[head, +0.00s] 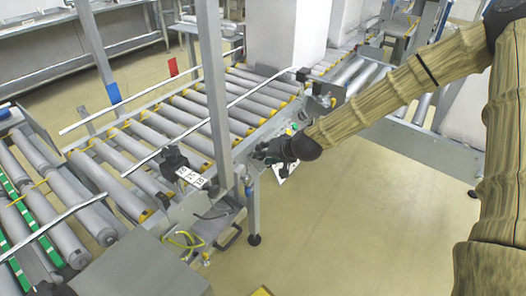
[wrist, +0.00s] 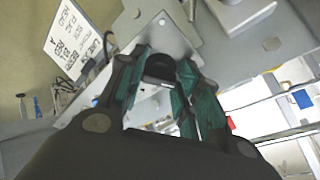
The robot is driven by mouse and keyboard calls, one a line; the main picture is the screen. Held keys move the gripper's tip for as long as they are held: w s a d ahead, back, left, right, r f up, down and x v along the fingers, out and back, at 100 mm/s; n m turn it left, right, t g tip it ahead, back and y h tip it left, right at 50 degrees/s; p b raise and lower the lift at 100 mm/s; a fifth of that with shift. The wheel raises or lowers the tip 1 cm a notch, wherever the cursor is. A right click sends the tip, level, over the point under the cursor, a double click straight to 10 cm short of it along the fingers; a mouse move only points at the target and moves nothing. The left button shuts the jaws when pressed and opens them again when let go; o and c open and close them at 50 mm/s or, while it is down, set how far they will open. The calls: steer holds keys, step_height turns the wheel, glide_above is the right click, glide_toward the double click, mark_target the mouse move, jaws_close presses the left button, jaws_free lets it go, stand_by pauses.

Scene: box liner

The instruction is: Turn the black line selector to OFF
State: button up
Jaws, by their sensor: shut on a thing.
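My gripper (head: 262,152) is at the side of the roller conveyor, against the control panel on its frame. In the wrist view its teal-padded fingers (wrist: 162,62) are closed around the black selector (wrist: 160,68), in front of a grey metal plate (wrist: 150,28). Which way the selector points cannot be read, as the fingers cover most of it. A white label (wrist: 75,42) with several lines of black print lies beside the plate, turned in the view. In the head view my gripper hides the selector.
The roller conveyor (head: 185,118) runs behind the panel, with a grey upright post (head: 214,90) left of my gripper. A black device with a white printed card (head: 192,178) is on the near rail. The floor (head: 350,220) at front right is clear.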

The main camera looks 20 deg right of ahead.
steer(key=m+p, duration=0.3)
steer(key=shift+a+r+h, duration=0.15)
steer(key=shift+r+h, duration=0.15)
steer(key=shift+f+m+g+p, duration=0.1)
steer(key=shift+m+g+p, duration=0.3)
steer(key=shift+m+p, duration=1)
steer(key=shift+w+m+h, duration=0.1)
steer(key=shift+m+h, duration=0.2)
steer(key=o, duration=1)
steer(key=shift+s+r, duration=0.35)
steer(key=shift+r, duration=0.1)
steer(key=shift+v, duration=3.4)
